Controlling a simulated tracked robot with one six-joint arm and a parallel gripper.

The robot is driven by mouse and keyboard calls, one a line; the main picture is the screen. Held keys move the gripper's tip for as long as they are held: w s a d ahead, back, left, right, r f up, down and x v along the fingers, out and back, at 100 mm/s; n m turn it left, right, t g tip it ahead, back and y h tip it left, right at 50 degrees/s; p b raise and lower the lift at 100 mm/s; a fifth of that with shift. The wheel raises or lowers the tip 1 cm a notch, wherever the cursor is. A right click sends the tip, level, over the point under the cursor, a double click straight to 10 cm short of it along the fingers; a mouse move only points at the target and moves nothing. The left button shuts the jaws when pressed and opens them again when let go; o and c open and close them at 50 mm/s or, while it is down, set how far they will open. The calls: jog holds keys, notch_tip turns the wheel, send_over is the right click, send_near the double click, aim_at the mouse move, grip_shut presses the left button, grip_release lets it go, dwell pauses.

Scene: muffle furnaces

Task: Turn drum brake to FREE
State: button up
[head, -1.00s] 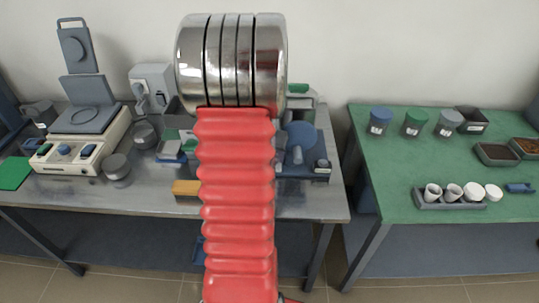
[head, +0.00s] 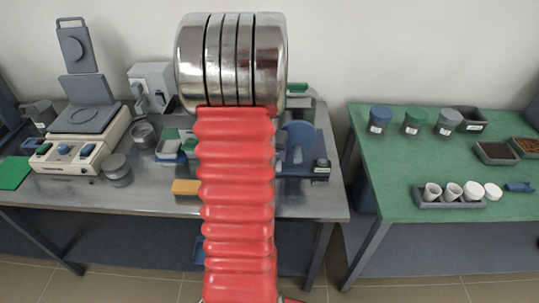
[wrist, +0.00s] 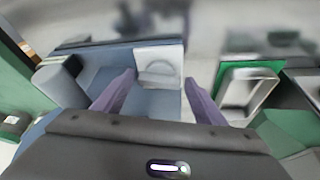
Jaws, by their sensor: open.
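My gripper (wrist: 159,80) shows in the wrist view as two purple fingers, spread apart with nothing held between them. Beyond the fingertips is a pale grey block with a rounded, handle-like shape (wrist: 158,68) on a blue body (wrist: 140,103). A grey cylinder with a dark end (wrist: 60,84) lies to the left of the fingers. In the head view a blue device with a rounded plate (head: 300,138) stands right of my red arm, partly hidden by it. I cannot tell which part is the drum brake, and no FREE marking is readable. The gripper is hidden in the head view.
The grey bench (head: 110,196) holds a cream machine with knobs (head: 78,150), grey pots (head: 117,169) and a yellow-orange block (head: 186,187). A green table (head: 400,172) on the right bears lidded jars and a rack of cups. A metal-framed tray (wrist: 248,88) is right of the fingers.

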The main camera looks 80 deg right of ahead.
jog(key=shift+d+r, duration=0.1)
jog(key=shift+r, duration=0.05)
jog(key=shift+a+r, duration=0.2)
jog(key=shift+r, duration=0.5)
jog(key=v, duration=0.6)
jog(key=shift+a, duration=0.3)
